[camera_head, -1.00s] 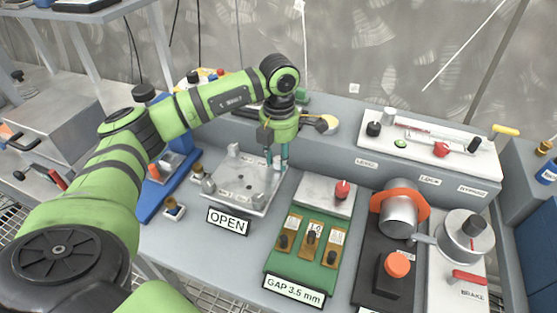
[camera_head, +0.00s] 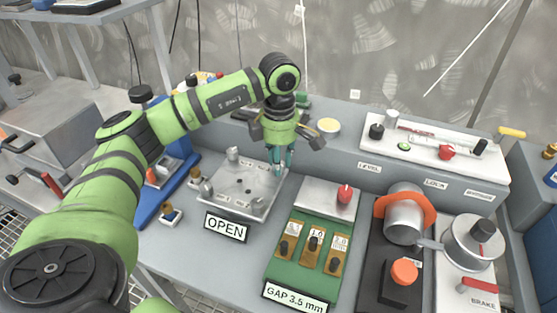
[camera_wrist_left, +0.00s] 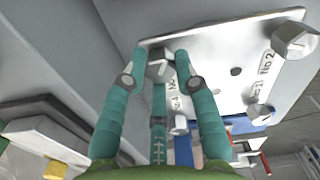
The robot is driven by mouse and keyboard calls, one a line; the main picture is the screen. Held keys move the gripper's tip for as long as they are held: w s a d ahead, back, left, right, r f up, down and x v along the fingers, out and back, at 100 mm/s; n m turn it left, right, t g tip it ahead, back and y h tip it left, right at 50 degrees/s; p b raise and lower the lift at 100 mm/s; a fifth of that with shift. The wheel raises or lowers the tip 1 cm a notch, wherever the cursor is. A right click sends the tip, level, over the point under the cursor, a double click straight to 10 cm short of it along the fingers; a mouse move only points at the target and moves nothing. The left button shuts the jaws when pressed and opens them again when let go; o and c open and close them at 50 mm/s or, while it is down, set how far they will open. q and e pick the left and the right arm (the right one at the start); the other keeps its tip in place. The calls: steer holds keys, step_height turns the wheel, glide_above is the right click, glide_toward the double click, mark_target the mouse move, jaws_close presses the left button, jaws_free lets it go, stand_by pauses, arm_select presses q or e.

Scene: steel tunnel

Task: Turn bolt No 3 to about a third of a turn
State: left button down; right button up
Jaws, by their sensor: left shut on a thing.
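The metal plate (camera_head: 238,181) with bolts at its corners lies on the bench, behind a sign reading OPEN (camera_head: 226,227). My left gripper (camera_head: 278,164) points down at the plate's far right corner. In the left wrist view its teal fingers (camera_wrist_left: 162,70) are shut around a bolt head (camera_wrist_left: 157,66). The label beside this bolt is partly hidden; the other bolts stand by labels No 2 (camera_wrist_left: 267,62), No 1 (camera_wrist_left: 257,92) and No 4 (camera_wrist_left: 176,103), so this is bolt No 3. Its turn angle cannot be read. My right gripper is not in view.
Right of the plate is a green gap block (camera_head: 304,255) with a red knob (camera_head: 345,194) behind it. Further right are an orange-ringed cylinder (camera_head: 404,218), an orange button (camera_head: 403,272) and a brake wheel (camera_head: 470,243). A raised ledge runs behind the plate.

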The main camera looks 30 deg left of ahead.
arm_select(q)
steer(key=shift+w+d+r, duration=0.1)
stand_by(0.3)
steer(key=c, duration=0.9)
jaws_free()
steer(key=shift+d, duration=0.1)
steer(key=shift+c, duration=0.2)
step_height(320, 180, up, 12)
